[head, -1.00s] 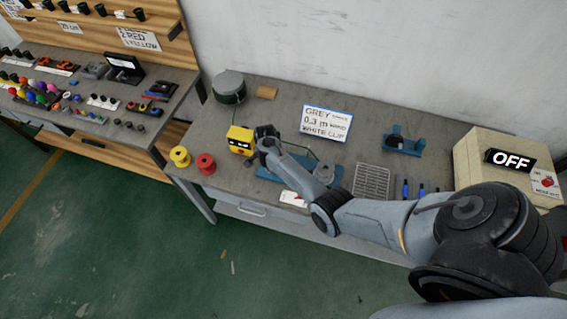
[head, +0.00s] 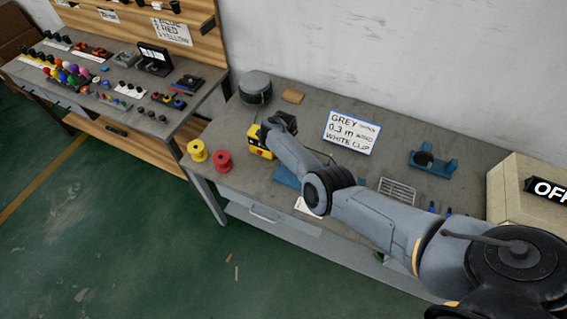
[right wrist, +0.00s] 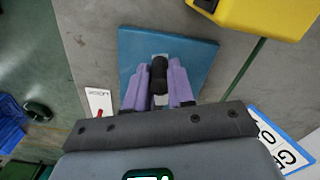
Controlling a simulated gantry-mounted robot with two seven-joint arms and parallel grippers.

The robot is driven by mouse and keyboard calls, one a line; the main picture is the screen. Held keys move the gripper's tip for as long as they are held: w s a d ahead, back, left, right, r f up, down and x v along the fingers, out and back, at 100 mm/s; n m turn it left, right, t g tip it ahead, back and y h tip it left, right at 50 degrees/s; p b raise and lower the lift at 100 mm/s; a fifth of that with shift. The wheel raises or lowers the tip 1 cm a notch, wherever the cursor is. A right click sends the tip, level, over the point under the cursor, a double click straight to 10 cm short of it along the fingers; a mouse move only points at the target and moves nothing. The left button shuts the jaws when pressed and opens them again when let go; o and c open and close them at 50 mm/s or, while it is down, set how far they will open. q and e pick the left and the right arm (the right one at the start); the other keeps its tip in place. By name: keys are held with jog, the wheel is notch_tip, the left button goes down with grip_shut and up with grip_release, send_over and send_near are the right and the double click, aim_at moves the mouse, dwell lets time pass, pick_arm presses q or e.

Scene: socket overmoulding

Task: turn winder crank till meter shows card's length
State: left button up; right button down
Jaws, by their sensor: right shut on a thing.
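In the right wrist view, my right gripper (right wrist: 160,88) has its two purple fingers closed around the black crank handle (right wrist: 159,72), above the blue winder base (right wrist: 135,50). In the head view my arm hides the gripper's fingertips and most of the blue base (head: 285,176). The yellow meter (head: 255,142) stands just beyond, partly behind my wrist; its reading cannot be made out. It also shows at the top right of the wrist view (right wrist: 270,14). The card (head: 351,133) reads grey, 0.3 m, white clip. My left gripper is out of view.
A green wire (right wrist: 246,68) runs near the base. Yellow (head: 197,151) and red (head: 222,161) spools stand at the bench's left edge, a dark drum (head: 255,90) behind. A blue fixture (head: 436,165), a wire rack (head: 397,190) and a box marked OFF (head: 510,190) are right.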

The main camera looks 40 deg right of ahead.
jog(key=shift+w+d+f+m+b, duration=0.1)
jog(key=shift+w+d+m+b, duration=0.15)
jog(key=shift+d+m+b, duration=0.4)
jog(key=shift+a+m, duration=0.15)
jog(key=shift+m, duration=0.2)
jog(key=c, duration=1)
grip_release()
jog(key=shift+o, duration=0.2)
jog(key=shift+r, duration=0.2)
